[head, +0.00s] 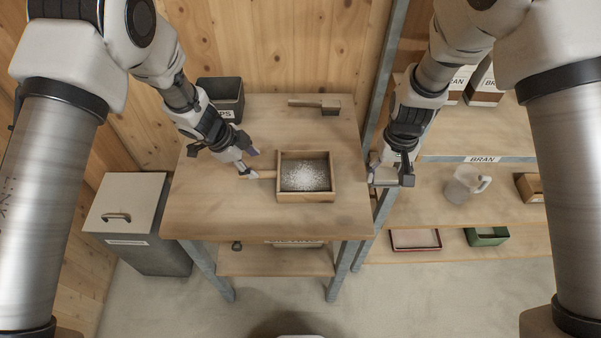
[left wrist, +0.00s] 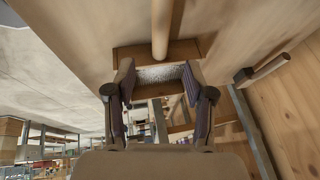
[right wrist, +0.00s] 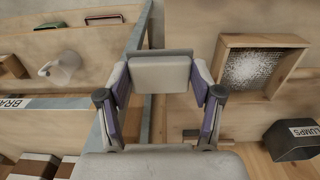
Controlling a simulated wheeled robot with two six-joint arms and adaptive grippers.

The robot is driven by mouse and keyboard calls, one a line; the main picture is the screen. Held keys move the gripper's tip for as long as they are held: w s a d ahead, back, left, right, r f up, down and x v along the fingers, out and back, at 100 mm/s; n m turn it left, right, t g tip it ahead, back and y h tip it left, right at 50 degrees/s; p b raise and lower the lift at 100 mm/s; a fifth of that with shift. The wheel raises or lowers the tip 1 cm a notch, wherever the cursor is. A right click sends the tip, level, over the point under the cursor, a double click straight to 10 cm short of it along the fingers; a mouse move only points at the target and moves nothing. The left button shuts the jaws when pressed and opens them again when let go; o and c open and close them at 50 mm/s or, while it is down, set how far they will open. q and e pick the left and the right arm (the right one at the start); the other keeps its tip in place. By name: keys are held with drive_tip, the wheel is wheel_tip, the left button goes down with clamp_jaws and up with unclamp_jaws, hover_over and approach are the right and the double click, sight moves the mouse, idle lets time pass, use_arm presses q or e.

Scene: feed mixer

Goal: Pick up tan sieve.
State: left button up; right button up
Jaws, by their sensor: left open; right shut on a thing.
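The tan sieve (head: 305,197) lies on the wooden table, a square wooden frame with pale speckled mesh or contents. Its handle (head: 264,174) points left. It also shows in the left wrist view (left wrist: 185,50) and the right wrist view (right wrist: 290,44). My left gripper (head: 252,164) is open at the handle; in its wrist view the handle lies between or just above the fingers, and contact cannot be told. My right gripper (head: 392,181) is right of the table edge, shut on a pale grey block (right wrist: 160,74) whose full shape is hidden.
A grey lidded bin (head: 125,215) is left.

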sight(266, 173)
use_arm(q)
drive_tip(key=x, duration=0.2)
drive_tip(key=p+x, duration=0.1)
drive_tip(key=x, duration=0.4)
drive_tip(key=shift+w+d, duration=0.1)
drive_tip(key=shift+d, duration=0.2)
drive_tip(key=shift+a+f, duration=0.1)
drive_tip(key=shift+f, duration=0.1)
drive_tip(key=shift+a, duration=0.15)
clamp_jaws()
